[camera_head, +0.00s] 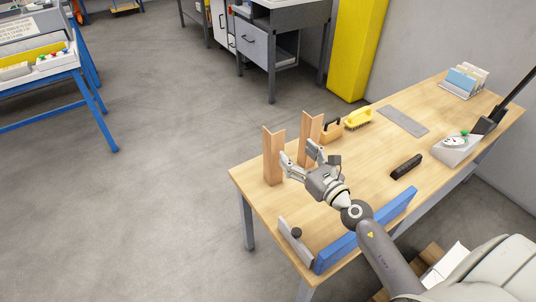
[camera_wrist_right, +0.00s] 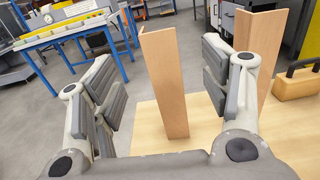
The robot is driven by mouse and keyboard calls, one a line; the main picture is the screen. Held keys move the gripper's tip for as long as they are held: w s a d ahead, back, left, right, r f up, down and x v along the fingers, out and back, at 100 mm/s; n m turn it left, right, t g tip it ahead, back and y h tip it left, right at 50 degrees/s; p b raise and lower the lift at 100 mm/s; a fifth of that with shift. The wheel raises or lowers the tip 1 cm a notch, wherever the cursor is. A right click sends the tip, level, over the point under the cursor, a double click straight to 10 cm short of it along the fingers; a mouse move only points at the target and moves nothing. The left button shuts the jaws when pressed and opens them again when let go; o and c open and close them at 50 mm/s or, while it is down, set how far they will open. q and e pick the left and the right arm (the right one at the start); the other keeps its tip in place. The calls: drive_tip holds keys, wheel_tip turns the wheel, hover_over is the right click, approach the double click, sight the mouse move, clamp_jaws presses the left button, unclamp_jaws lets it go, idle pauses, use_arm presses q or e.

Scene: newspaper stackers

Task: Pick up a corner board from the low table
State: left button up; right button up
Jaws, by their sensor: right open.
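Two brown, L-shaped corner boards stand upright on the low wooden table (camera_head: 335,210). The nearer-left corner board (camera_head: 273,158) is at the table's left end. The other corner board (camera_head: 307,140) stands behind it to the right. My right gripper (camera_head: 299,157) is open in front of them. In the right wrist view the first board (camera_wrist_right: 166,80) shows between the open fingers of my right gripper (camera_wrist_right: 165,85), ahead of the palm, with no clear contact. The second board (camera_wrist_right: 268,65) stands outside, right of the right finger. My left gripper does not show.
A wooden-handled block (camera_head: 331,130), a yellow brush (camera_head: 358,118), a grey mat (camera_head: 403,121), a black block (camera_head: 406,166) and a scale (camera_head: 455,149) are on the table. A blue bar (camera_head: 365,230) lies along the front edge.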

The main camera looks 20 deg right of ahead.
sight(279, 135)
drive_tip(key=w, duration=0.4)
drive_tip(key=shift+a+r, duration=0.1)
drive_tip(key=shift+a, duration=0.2)
drive_tip(key=shift+w+a, duration=0.1)
drive_tip(key=shift+w, duration=0.7)
drive_tip(key=w, duration=0.4)
drive_tip(key=shift+a, duration=0.3)
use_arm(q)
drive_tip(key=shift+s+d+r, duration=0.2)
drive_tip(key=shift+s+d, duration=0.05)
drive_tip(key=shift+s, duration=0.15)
use_arm(e)
drive_tip(key=c, duration=1.3)
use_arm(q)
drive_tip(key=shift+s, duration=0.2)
use_arm(e)
drive_tip(key=shift+c, duration=0.5)
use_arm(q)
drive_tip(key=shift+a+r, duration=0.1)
